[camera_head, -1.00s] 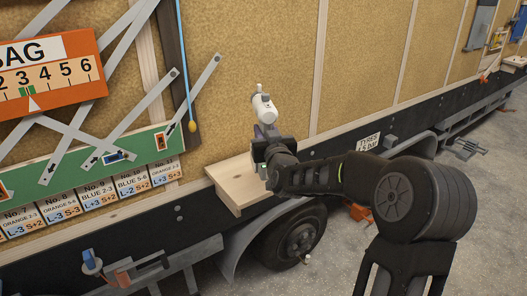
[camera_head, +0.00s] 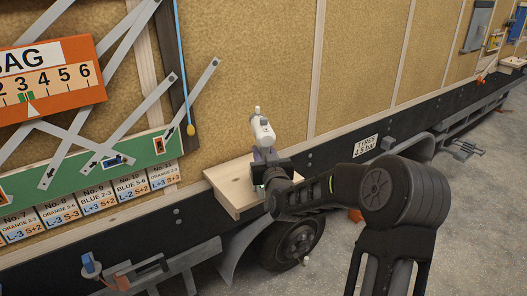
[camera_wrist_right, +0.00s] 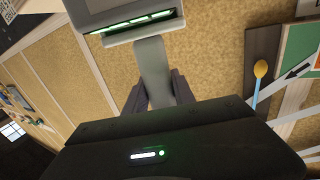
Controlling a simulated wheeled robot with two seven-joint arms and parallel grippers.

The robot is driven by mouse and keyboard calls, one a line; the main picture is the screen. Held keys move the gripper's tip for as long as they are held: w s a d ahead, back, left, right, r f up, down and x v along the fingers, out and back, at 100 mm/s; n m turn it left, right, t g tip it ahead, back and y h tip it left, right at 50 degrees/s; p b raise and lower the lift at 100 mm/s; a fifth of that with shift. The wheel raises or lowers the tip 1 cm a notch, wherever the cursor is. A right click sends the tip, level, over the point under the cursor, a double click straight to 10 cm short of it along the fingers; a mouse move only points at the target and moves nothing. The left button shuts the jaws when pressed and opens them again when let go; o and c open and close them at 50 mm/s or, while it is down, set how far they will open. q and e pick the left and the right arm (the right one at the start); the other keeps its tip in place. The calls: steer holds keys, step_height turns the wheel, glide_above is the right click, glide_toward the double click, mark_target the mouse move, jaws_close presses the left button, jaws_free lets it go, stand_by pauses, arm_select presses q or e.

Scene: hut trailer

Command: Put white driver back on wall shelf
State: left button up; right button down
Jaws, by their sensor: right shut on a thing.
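The white driver (camera_head: 262,131) is upright, with its white head on top and a grey-purple lower part. My right gripper (camera_head: 267,164) is shut on its handle, over the wall shelf (camera_head: 228,184). The shelf is a pale wooden ledge against the trailer wall. The driver's lower end is hidden by my gripper, so I cannot tell whether it touches the shelf. In the right wrist view the driver's grey handle (camera_wrist_right: 153,70) is between the two fingers of my right gripper (camera_wrist_right: 159,92). My left gripper is not in view.
A blue cord with a yellow knob (camera_head: 191,130) hangs left of the driver. A green board (camera_head: 75,180) with grey slats and number cards is further left. A wheel (camera_head: 292,243) is below the shelf. The visible shelf top left of my gripper is bare.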

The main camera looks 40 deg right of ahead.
steer(key=shift+r, duration=0.2)
steer(key=shift+f, duration=0.15)
steer(key=c, duration=1)
jaws_free()
steer(key=shift+f, duration=0.1)
steer(key=shift+c, duration=0.2)
steer(key=o, duration=1)
steer(key=shift+o, duration=0.2)
steer(key=shift+s, duration=0.1)
